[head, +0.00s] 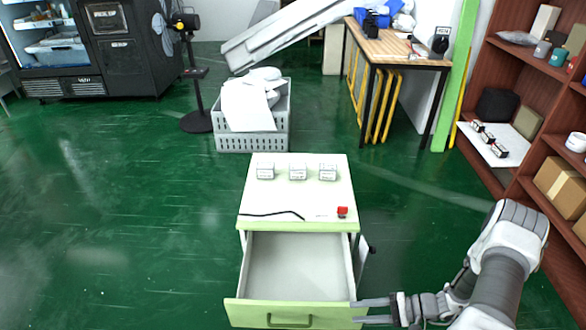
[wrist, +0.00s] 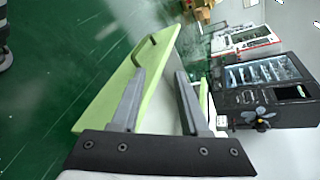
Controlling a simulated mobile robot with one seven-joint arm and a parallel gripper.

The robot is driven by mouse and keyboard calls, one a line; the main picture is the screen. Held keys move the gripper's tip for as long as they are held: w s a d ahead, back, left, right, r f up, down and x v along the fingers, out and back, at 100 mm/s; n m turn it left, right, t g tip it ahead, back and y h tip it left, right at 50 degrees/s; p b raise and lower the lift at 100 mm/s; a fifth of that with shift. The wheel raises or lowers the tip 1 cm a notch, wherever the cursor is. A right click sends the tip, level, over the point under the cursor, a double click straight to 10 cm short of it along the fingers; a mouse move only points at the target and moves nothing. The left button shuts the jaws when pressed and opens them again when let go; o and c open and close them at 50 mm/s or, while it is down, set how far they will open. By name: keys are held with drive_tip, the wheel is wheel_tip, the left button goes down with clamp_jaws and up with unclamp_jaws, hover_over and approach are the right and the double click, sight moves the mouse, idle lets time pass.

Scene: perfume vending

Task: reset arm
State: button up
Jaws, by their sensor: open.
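My gripper (head: 372,311) is at the right front corner of the cabinet's pulled-out drawer (head: 290,265). Its two fingers are apart with nothing between them. In the wrist view, the open fingers (wrist: 160,95) point at the drawer's green front panel (wrist: 115,85), which has a dark handle (wrist: 150,47). I cannot tell whether a finger touches the panel. The drawer is empty. My arm reaches in from the lower right in the head view.
On the cabinet's white top (head: 260,200) stand three small boxes (head: 298,173), a red item (head: 342,212) and a black cable. A shelf unit (head: 510,90) stands at the right. A grey crate (head: 252,142) is behind the cabinet. The green floor at left is clear.

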wheel_tip(320, 180, up, 26)
drive_tip(key=w+a+n+g+h, duration=0.1)
drive_tip(key=w+n+g+h, duration=0.3)
drive_tip(key=h, duration=0.3)
drive_tip(key=s+a+r+n+t+h, duration=0.2)
drive_tip(key=s+r+t+h, duration=0.15)
drive_tip(key=s+r, duration=0.55)
drive_tip(key=s+a+r+n+t+h, duration=0.2)
drive_tip(key=s+r+t+h, duration=0.3)
drive_tip(key=r, duration=0.7)
wheel_tip(320, 180, up, 20)
drive_tip(key=s+g+y+p, duration=0.1)
drive_tip(key=p, duration=1.9)
drive_tip(key=shift+s+r+y, duration=0.2)
drive_tip(key=shift+y, duration=0.15)
